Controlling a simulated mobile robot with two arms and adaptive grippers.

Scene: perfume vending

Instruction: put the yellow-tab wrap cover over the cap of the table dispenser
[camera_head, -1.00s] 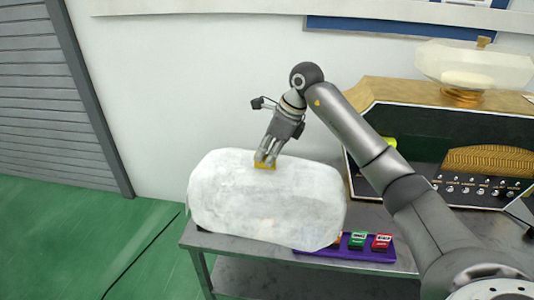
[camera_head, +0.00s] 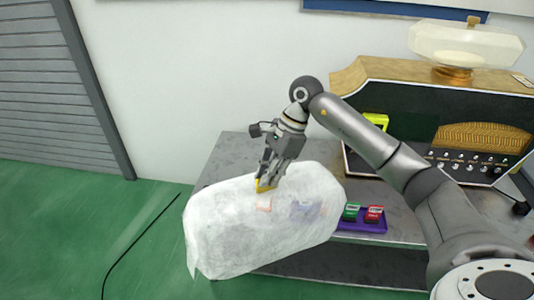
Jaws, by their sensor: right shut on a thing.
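The wrap cover (camera_head: 235,225) is a white, slightly see-through sheet, hanging tilted with its left end lower. Its yellow tab (camera_head: 264,185) is at its upper edge. My right gripper (camera_head: 268,178) is shut on the tab, and the cover hangs in front of the table (camera_head: 228,155). The dark cabinet with a gold top (camera_head: 400,105) at the right looks like the dispenser. A cream, faceted, bottle-like piece on a gold neck (camera_head: 465,48) stands on top; I cannot tell which part is the cap. My left gripper is not in view.
A purple tray (camera_head: 362,227) holds a green block (camera_head: 350,212) and a red block (camera_head: 374,214); more coloured shapes show faintly through the cover. The table's back left is bare. Open green floor lies at the left.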

